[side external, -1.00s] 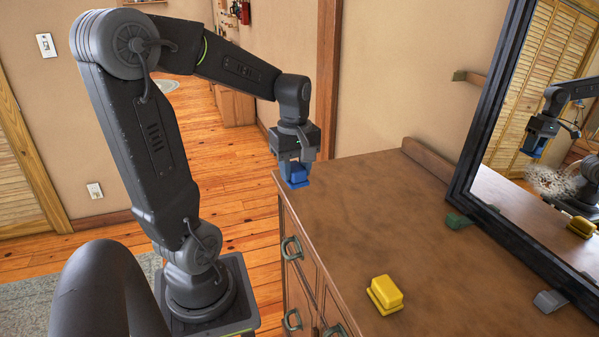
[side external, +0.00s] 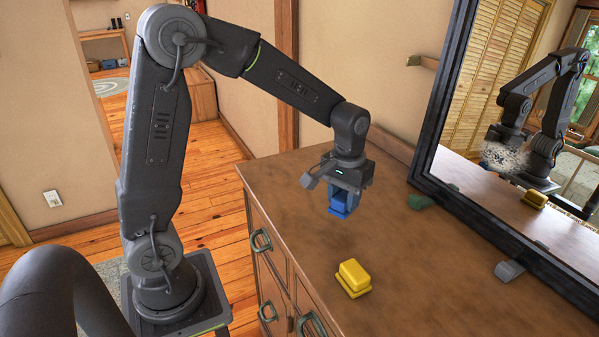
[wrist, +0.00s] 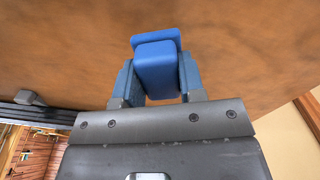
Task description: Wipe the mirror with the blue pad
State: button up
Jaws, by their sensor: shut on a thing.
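The blue pad (side external: 339,208) is held in my gripper (side external: 345,196), above the brown dresser top and apart from the mirror. In the wrist view the blue pad (wrist: 156,62) sits between the two blue fingers of my gripper (wrist: 157,85), which are shut on it. The black-framed mirror (side external: 490,235) leans at the back right of the dresser. A speckled pale smudge (side external: 503,157) shows on its glass, over the reflection of my arm. A corner of the mirror's frame may show at lower left in the wrist view.
A yellow pad (side external: 353,278) lies on the dresser top (side external: 430,290) in front of my gripper. A green clip (side external: 419,201) and a grey clip (side external: 509,271) stand at the mirror's lower edge. The dresser top between them is clear.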

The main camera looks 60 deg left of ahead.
aim_at(527, 171)
jog(key=d+f+m, duration=0.1)
jog(key=d, duration=0.1)
jog(key=w+d+f+m, duration=0.1)
jog(key=d+m, duration=0.1)
jog(key=w+d+f+m, duration=0.1)
jog(key=d, duration=0.2)
jog(key=shift+w+m, duration=0.2)
jog(key=shift+m, duration=0.2)
jog(key=w+t, duration=0.1)
jog(key=w, duration=0.1)
jog(key=w+t, duration=0.2)
jog(key=w+d+r+t, duration=0.1)
jog(key=w, duration=0.2)
jog(key=shift+r+t, duration=0.1)
jog(key=shift+t, duration=0.2)
jog(key=shift+w+d+r+n+t, duration=0.1)
jog(key=shift+w+r+n+t, duration=0.15)
jog(key=shift+w+r+t, duration=1.95)
jog(key=shift+w+d+r+n+t, duration=0.1)
jog(key=shift+w+r+n+t, duration=0.1)
jog(key=shift+w+r+t, duration=2)
jog(key=shift+w+d+r+n+t, duration=0.1)
jog(key=shift+w+r+n+t, duration=0.15)
jog(key=shift+w+r+t, duration=1.95)
jog(key=shift+w+f+g, duration=0.2)
jog(key=shift+w+f, duration=0.25)
jog(key=shift+w, duration=0.3)
jog(key=shift+w+f+g, duration=0.2)
jog(key=shift+w+f, duration=0.25)
jog(key=shift+w, duration=0.3)
